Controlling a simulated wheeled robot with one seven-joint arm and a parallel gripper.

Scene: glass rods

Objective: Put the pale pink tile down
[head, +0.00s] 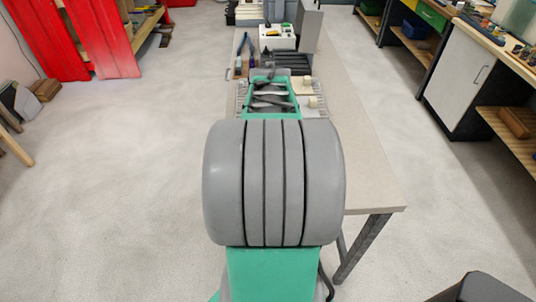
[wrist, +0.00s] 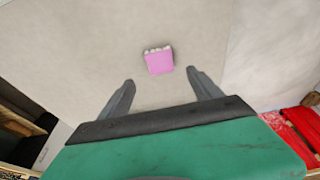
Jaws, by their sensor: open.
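The pink tile (wrist: 159,62) shows in the wrist view on a plain pale beige surface. It lies just beyond the tips of my gripper (wrist: 160,77) and is centred between them. My gripper is open, with a finger on each side and nothing between them. The tile looks apart from both fingers. Several small whitish bumps show along its far edge; I cannot tell what they are.
The long beige table (head: 362,180) runs away from me, its right front part bare. Farther back on it are dark tools, a white box (head: 277,37) and a grey upright panel (head: 308,25). A workbench with a white cabinet (head: 457,80) stands right. Red shelving (head: 103,35) stands left.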

